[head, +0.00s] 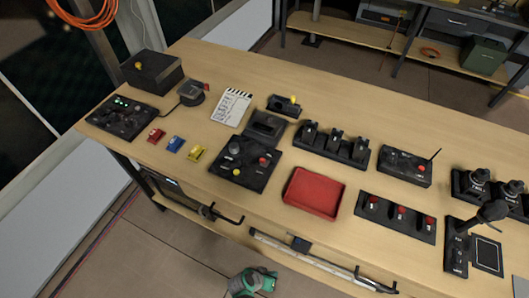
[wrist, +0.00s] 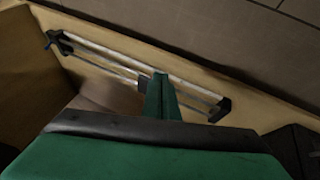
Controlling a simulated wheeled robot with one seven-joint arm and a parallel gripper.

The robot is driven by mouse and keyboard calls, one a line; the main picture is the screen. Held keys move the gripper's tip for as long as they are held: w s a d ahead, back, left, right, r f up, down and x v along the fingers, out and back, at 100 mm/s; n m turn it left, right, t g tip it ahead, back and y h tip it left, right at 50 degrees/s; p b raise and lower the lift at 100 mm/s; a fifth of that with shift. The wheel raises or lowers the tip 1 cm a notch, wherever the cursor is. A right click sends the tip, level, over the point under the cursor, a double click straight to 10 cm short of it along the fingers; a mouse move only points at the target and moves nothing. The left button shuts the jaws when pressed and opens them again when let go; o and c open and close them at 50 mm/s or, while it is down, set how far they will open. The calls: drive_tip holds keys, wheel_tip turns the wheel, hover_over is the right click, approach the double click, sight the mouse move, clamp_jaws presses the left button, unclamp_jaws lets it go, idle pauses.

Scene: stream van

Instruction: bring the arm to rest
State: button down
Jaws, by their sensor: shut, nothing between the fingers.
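My green gripper (head: 258,281) shows at the bottom of the head view, in front of the table's front edge and apart from everything on the tabletop. In the wrist view its fingers (wrist: 161,97) are together, with nothing held between them. Behind the fingers in that view is a long pale bar (wrist: 110,57) with dark ends, near a wooden surface. Most of my arm is out of the head view.
Tiled floor is open in front. A second bench (head: 400,45) stands behind.

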drive_tip(key=s+a+r+n+t+y, duration=0.1)
drive_tip(key=s+a+r+t+y, duration=0.2)
drive_tip(key=s+r, duration=0.3)
drive_tip(key=s+a+r+n+t+y, duration=0.2)
drive_tip(key=s+r, duration=0.1)
drive_tip(key=r, duration=0.5)
drive_tip(key=s+r+t, duration=0.1)
drive_tip(key=r+t, duration=0.2)
drive_tip(key=r, duration=1.2)
drive_tip(key=s+d+r+t, duration=0.1)
drive_tip(key=r+t, duration=0.3)
drive_tip(key=r, duration=1.1)
drive_tip(key=shift+s+d+r+n, duration=0.15)
drive_tip(key=shift+s+d+n, duration=0.2)
drive_tip(key=shift+s, duration=0.35)
drive_tip(key=shift+a+y, duration=0.15)
drive_tip(key=shift+y, duration=0.15)
